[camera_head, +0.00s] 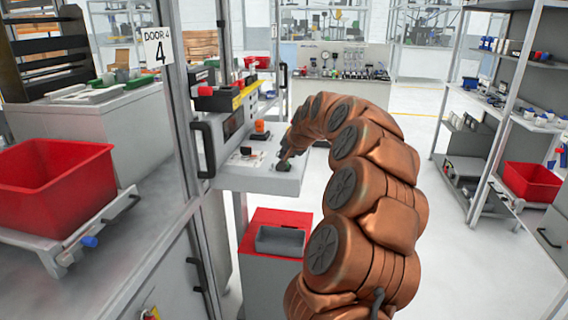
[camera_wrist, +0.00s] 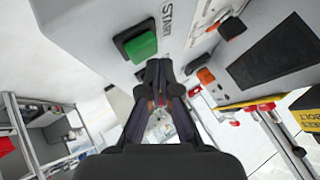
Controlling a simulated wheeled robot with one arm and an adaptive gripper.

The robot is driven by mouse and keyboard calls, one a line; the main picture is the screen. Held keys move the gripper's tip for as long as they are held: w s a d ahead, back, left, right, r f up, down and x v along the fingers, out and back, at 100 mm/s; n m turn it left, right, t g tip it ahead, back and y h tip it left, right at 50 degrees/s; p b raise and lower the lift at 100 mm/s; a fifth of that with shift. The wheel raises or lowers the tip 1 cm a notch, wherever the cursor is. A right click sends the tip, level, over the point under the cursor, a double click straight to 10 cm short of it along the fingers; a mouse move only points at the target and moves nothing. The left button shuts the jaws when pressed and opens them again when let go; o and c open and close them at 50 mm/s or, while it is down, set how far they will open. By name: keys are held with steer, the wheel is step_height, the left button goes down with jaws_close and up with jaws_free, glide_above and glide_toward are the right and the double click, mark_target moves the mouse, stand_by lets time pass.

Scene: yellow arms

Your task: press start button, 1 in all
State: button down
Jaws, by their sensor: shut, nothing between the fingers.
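The start button is a green square button (camera_wrist: 141,46) in a dark frame, beside the word START on the light grey panel (camera_wrist: 85,25) in the wrist view. My gripper (camera_wrist: 158,66) is shut and empty. Its fingertips are just below and right of the green button in that view, very close to its frame; I cannot tell whether they touch. In the head view my gripper (camera_head: 283,164) is over the front right part of the grey console (camera_head: 258,184), and the green button is not visible there.
A door frame with a black handle (camera_head: 205,150) stands left of the console.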

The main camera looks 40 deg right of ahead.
steer(key=shift+r, duration=0.25)
steer(key=shift+r, duration=0.1)
steer(key=shift+r+p, duration=0.5)
steer(key=shift+r, duration=1.9)
